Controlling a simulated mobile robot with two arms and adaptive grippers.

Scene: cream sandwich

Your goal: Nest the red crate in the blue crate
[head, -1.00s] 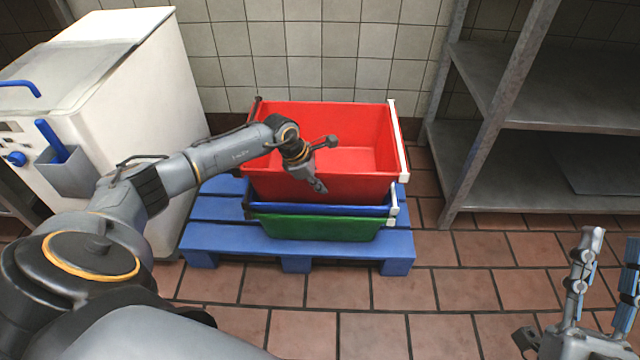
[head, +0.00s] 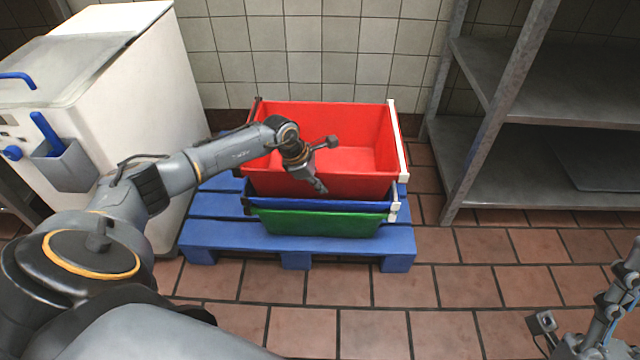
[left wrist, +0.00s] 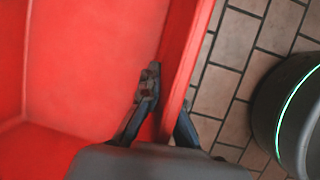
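The red crate (head: 345,182) sits upright above the blue crate (head: 335,204), its lower part hidden behind the blue rim. How deep it sits inside is hidden. A green crate (head: 318,224) is under the blue one. My left gripper (head: 314,182) is at the red crate's front wall. In the left wrist view my left gripper (left wrist: 165,100) has one finger inside and one outside the red wall (left wrist: 184,60), closed on it. My right gripper (head: 615,300) is at the lower right edge, away from the crates and partly cut off.
The crates stand on a blue pallet (head: 345,246) on a tiled floor. A white chest (head: 140,90) stands close on the left. A grey metal shelf (head: 560,150) stands on the right. The floor in front of the pallet is clear.

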